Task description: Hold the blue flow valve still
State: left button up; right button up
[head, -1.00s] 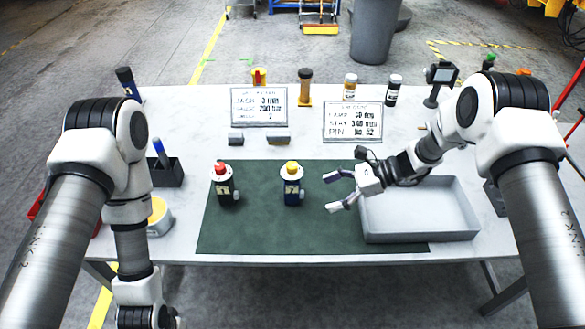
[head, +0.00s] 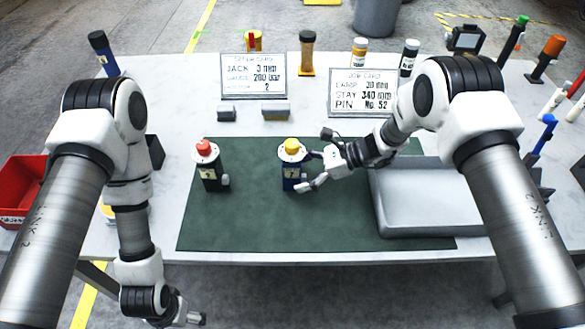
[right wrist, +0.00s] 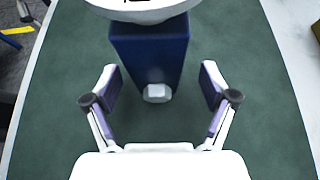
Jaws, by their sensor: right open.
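The blue flow valve (head: 290,182) stands upright on the green mat (head: 250,225), with a white disc and a yellow knob on top. In the right wrist view its blue body (right wrist: 150,55) has a small pale knob low on the near side; its top is cut off. My right gripper (head: 308,171) is open at the valve's right side. In the right wrist view its fingers (right wrist: 157,72) lie to either side of the body, with gaps showing. My left gripper (head: 190,315) is low at the bottom left, away from the valve; its jaws are unclear.
A black valve with a red knob (head: 210,178) stands left of the blue one. A grey tray (head: 430,230) lies to the right, under my right arm. Two cards (head: 253,75), small grey blocks and several bottles stand behind. The front mat is clear.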

jog(key=shift+s+a+f, duration=0.1)
jog(key=shift+s+a, duration=0.2)
jog(key=shift+a, duration=0.3)
jog(key=shift+w, duration=0.1)
jog(key=shift+w+f, duration=0.1)
grip_shut()
